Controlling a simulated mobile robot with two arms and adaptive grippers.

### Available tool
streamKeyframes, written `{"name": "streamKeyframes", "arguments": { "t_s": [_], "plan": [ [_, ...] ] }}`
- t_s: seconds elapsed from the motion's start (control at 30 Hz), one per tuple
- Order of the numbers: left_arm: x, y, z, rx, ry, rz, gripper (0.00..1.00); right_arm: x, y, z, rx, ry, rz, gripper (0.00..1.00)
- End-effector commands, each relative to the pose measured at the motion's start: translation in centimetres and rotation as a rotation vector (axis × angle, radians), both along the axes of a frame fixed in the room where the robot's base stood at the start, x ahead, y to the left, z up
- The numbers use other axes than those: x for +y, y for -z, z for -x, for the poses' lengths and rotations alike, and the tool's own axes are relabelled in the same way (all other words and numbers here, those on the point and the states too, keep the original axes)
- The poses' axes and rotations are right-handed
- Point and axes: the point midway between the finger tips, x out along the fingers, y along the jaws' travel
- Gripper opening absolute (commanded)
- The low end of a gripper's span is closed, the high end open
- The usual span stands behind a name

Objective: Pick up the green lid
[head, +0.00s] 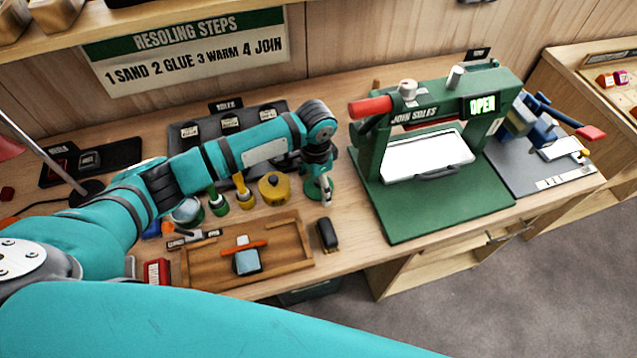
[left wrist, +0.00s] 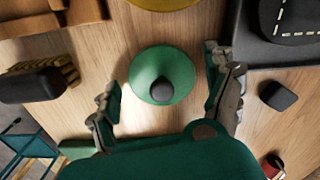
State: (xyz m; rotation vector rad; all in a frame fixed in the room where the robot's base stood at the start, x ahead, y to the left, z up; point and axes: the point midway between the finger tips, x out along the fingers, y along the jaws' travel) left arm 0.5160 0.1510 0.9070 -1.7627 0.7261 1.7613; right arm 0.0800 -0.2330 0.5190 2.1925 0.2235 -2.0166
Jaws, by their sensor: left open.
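The green lid (left wrist: 147,62) is a round disc with a dark knob at its middle. It lies on the wooden bench top in the left wrist view. In the head view the lid (head: 311,187) is partly hidden behind my left gripper (head: 325,192), which points down over it. In the left wrist view my left gripper (left wrist: 163,82) is open, with one finger on each side of the lid. No contact between the fingers and the lid shows. My right gripper is in neither view.
The green press (head: 440,205) stands to the right. Small pots crowd the left side.

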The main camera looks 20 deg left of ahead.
Motion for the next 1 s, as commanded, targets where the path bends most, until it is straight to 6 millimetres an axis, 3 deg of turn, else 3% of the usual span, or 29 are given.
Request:
{"name": "streamKeyframes", "arguments": {
  "t_s": [0.1,0.4,0.7,1.0],
  "plan": [
    [0.0,0.0,0.0,0.0,0.0,0.0,0.86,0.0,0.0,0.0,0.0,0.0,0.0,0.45],
    [0.0,-0.1,0.0,0.0,-0.001,0.0,0.48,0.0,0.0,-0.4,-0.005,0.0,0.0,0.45],
    [0.0,-0.6,-0.1,-0.001,-0.001,0.0,0.48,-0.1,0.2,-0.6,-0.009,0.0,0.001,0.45],
    [0.0,-6.1,-0.2,-0.004,-0.001,0.002,0.48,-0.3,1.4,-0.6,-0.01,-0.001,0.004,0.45]
  ]
}}
